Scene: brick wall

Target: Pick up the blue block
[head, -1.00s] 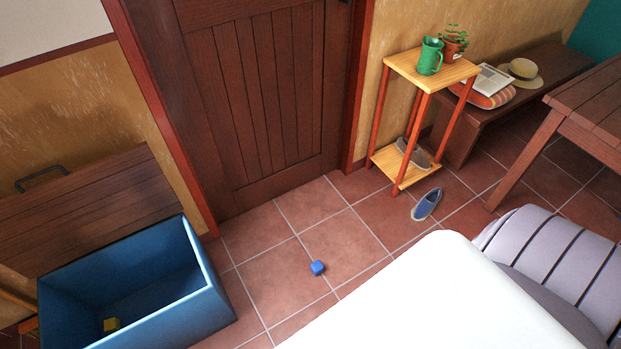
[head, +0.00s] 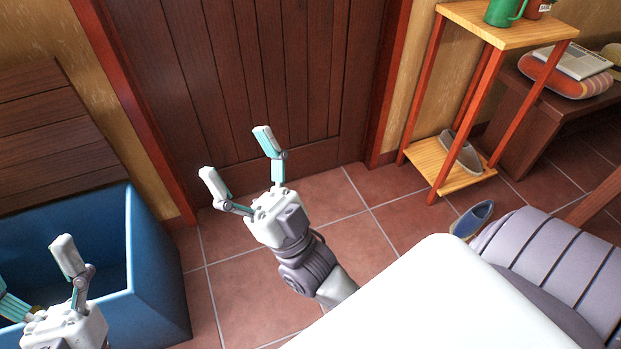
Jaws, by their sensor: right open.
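The blue block does not show now; my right gripper and arm cover part of the floor where it may lie. My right gripper (head: 236,153) is open and empty, its two fingers spread toward the door, above the tiled floor. My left gripper (head: 33,266) is at the lower left in front of the blue box, with its fingers spread apart and one partly cut by the picture's edge. I see nothing held in it.
The blue box (head: 155,285) stands open at the left. A wooden stand (head: 460,185) with a green jug (head: 503,12) and a grey shoe (head: 461,152) is at the right.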

